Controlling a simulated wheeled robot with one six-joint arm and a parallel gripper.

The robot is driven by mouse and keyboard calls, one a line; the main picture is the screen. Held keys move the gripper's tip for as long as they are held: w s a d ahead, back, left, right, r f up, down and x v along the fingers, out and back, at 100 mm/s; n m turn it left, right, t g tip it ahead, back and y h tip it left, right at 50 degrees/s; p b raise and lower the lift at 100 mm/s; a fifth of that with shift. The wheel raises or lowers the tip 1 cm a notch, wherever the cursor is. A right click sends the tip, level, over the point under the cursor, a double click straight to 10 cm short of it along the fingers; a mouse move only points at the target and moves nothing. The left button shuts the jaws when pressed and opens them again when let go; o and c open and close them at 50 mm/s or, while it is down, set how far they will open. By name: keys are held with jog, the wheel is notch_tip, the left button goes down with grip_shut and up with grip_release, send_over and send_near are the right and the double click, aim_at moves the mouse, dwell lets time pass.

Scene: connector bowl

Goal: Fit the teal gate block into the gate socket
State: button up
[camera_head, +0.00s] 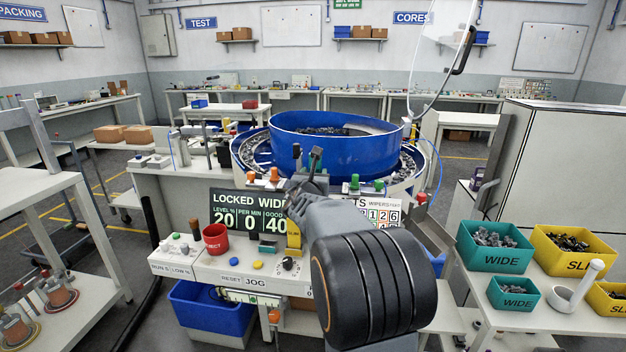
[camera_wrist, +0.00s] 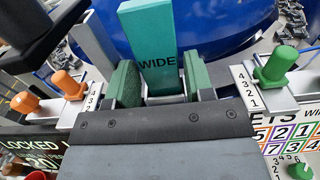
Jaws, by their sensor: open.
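The teal gate block (camera_wrist: 152,45), marked WIDE, stands upright in the wrist view, with its lower part between the green finger pads. My gripper (camera_wrist: 162,84) is open around it, one pad on each side; I cannot tell whether either pad touches it. The foot of the block and the gate socket are hidden behind the gripper, so I cannot tell whether it sits in the socket. In the head view my gripper (camera_head: 308,172) is at the front of the blue bowl, and the block is not clearly visible there.
The blue bowl (camera_head: 318,148) rises right behind the block. Orange knobs (camera_wrist: 65,82) stand to the left and green knobs (camera_wrist: 276,64) to the right. A red cup (camera_head: 215,238) stands on the front panel. Teal WIDE bins (camera_head: 493,258) and yellow bins (camera_head: 570,263) are at right.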

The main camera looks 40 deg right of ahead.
jog(key=v, duration=1.2)
jog(key=s+a+f+m+g+y, duration=0.4)
jog(key=s+f+m+g, duration=0.5)
jog(key=m, duration=0.8)
jog(key=s+a+f+m+y, duration=0.3)
jog(key=a+f+m+y, duration=0.1)
jog(key=a, duration=0.3)
jog(key=s+a+f+m+g+y, duration=0.1)
jog(key=s+a+f+m+y, duration=0.3)
jog(key=a+m, duration=0.2)
jog(key=shift+a+f+y, duration=0.3)
jog(key=shift+a+f, duration=0.1)
jog(key=shift+a, duration=0.25)
jog(key=shift+s, duration=0.1)
